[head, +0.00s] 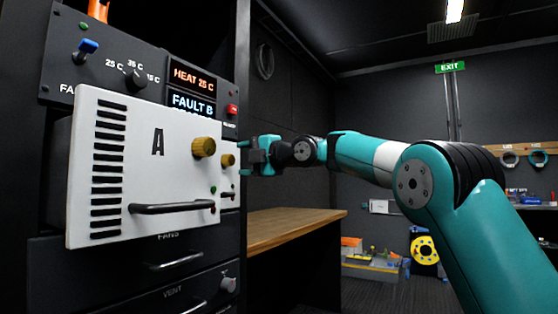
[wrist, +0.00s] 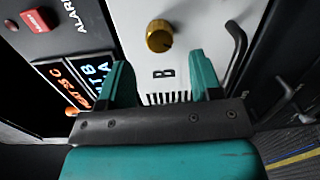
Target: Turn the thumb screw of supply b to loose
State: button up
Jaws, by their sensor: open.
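Supply b is a white panel marked B (wrist: 187,52) in the wrist view. Its thumb screw (wrist: 160,36) is a round brass knob, just beyond my fingertips and apart from them. In the head view this knob (head: 228,160) shows small behind the edge of supply A, and most of supply b is hidden. My gripper (head: 244,158) is teal and stands close in front of the knob. In the wrist view my gripper (wrist: 162,70) is open and empty, with its fingers spread either side of the line to the knob.
Supply A (head: 90,160) juts out at the left with its own brass knob (head: 203,147) and dark handle (head: 172,208). Above it a display (head: 193,104) reads FAULT B. A handle (wrist: 237,50) stands right of the knob. A wooden bench (head: 290,228) lies below my arm.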

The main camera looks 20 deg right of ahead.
jog(key=v, duration=1.3)
jog(key=shift+b, duration=0.4)
jog(key=s+a+f+m+g+h, duration=0.1)
jog(key=s+a+f+m+g, duration=0.45)
jog(key=f, duration=0.45)
jog(key=s+a+f+m+g+h, duration=0.1)
jog(key=s+a+f+m+g, duration=0.1)
jog(key=s+a+f+m, duration=0.45)
jog(key=s+a+f+m+g+h, duration=0.2)
jog(key=s+f+m+g+h, duration=0.35)
jog(key=s+f, duration=1.6)
notch_tip(320, 180, up, 39)
jog(key=g+y+p, duration=0.1)
jog(key=y+p, duration=0.1)
jog(key=p, duration=3.4)
jog(key=shift+s+f+m+g, duration=0.15)
jog(key=shift+s+m+g, duration=0.25)
jog(key=shift+m, duration=0.05)
